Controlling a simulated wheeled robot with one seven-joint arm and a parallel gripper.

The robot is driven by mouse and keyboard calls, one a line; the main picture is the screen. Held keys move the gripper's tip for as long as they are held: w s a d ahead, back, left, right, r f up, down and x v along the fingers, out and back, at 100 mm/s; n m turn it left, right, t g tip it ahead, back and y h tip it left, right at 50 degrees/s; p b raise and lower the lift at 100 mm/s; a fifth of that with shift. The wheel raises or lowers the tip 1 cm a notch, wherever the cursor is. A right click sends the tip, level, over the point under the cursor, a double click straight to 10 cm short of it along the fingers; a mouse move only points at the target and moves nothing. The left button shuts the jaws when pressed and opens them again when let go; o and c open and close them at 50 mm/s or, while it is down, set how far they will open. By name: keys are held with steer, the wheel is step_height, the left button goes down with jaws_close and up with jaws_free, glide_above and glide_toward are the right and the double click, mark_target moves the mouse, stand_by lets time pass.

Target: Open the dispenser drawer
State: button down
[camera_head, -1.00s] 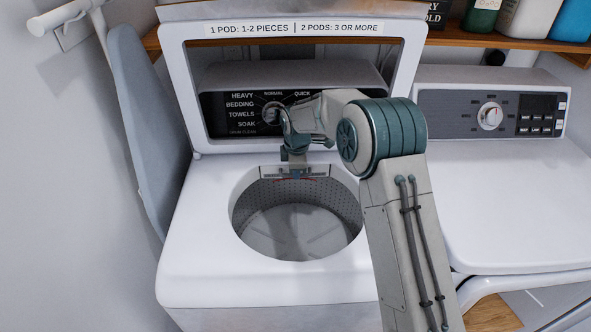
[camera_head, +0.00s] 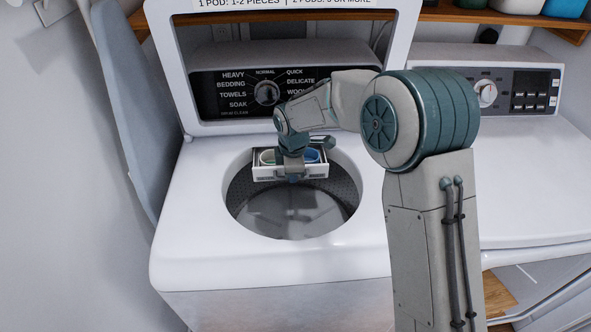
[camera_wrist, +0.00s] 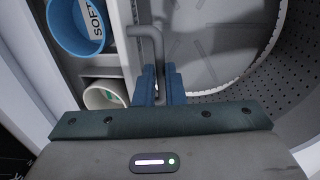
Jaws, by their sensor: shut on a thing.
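The dispenser drawer (camera_head: 262,173) is pulled out from the back rim of the washer opening, over the drum. It holds a blue cup and a pale cup; in the wrist view the blue cup (camera_wrist: 77,25) bears the letters "SOFT" and the pale cup (camera_wrist: 105,95) lies nearer my gripper. My gripper (camera_head: 292,178) is at the front middle of the drawer. In the wrist view its blue fingers (camera_wrist: 159,85) are shut on the grey bent drawer handle (camera_wrist: 150,36). My gripper hides part of the drawer front.
The washer lid (camera_head: 160,60) stands open behind the drum opening (camera_head: 290,212). A dryer (camera_head: 530,180) stands at the right. An ironing board (camera_head: 135,130) leans at the left wall. A shelf (camera_head: 480,17) with bottles runs above.

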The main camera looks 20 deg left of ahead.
steer(key=c, duration=1.8)
jaws_free()
steer(key=r, duration=0.4)
steer(key=s+r, duration=0.1)
steer(key=r, duration=0.4)
steer(key=s+d+r, duration=0.1)
steer(key=r, duration=0.3)
steer(key=shift+s+r+b, duration=0.2)
steer(key=shift+r+b, duration=0.15)
steer(key=shift+b, duration=0.05)
steer(key=s+d+r+m, duration=0.1)
steer(key=s+d+m, duration=0.35)
steer(key=d, duration=0.45)
steer(key=s+d+m+t, duration=0.1)
steer(key=s+d+m, duration=0.3)
steer(key=d+m, duration=0.3)
steer(key=s+d+r+m, duration=0.1)
steer(key=s+d+m, duration=0.35)
steer(key=d, duration=0.55)
steer(key=s+d+f+m, duration=0.1)
steer(key=s+m, duration=0.1)
steer(key=s, duration=0.1)
steer(key=s+d+f+m, duration=0.1)
steer(key=s+d+m, duration=0.1)
steer(key=s, duration=0.1)
steer(key=s+d+f+m, duration=0.1)
steer(key=s+d+m, duration=0.1)
steer(key=s, duration=0.1)
steer(key=shift+f+h, duration=0.1)
steer(key=shift+h, duration=0.2)
